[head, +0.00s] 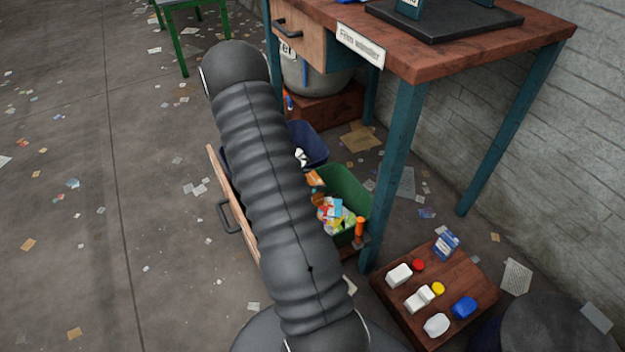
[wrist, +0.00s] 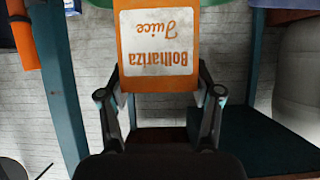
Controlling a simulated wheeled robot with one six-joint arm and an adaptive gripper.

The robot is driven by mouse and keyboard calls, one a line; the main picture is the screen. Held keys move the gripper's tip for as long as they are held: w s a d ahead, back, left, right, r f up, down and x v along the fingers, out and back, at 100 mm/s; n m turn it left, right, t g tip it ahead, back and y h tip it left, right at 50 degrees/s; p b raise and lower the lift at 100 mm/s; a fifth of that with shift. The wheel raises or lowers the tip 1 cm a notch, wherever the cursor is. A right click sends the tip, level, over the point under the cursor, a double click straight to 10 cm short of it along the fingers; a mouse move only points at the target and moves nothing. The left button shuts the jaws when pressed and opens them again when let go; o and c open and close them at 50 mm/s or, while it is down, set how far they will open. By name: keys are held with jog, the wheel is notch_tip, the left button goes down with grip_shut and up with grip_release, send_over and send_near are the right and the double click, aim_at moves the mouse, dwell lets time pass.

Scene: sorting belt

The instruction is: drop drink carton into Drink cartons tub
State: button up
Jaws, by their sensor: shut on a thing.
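My gripper (wrist: 160,95) is shut on an orange drink carton (wrist: 130,45) with a white label reading "Bollhariza Juice", upside down in the wrist view. Its fingers lie on either side of the carton. In the head view my arm hides the gripper, and I cannot tell the held carton there. A green tub (head: 352,187) holds several colourful packs and stands right of my arm. A dark blue tub (head: 312,141) with white items in it stands behind the green one. I see no readable tub label, so I cannot tell which is the Drink cartons tub.
A workbench (head: 440,45) with teal legs stands over the tubs' right side. A grey bin (head: 310,72) stands behind. The floor at left has scattered paper.

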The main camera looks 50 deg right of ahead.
jog(key=shift+f+b, duration=2.25)
jog(key=shift+f, duration=0.35)
jog(key=o, duration=0.8)
jog(key=v, duration=1.2)
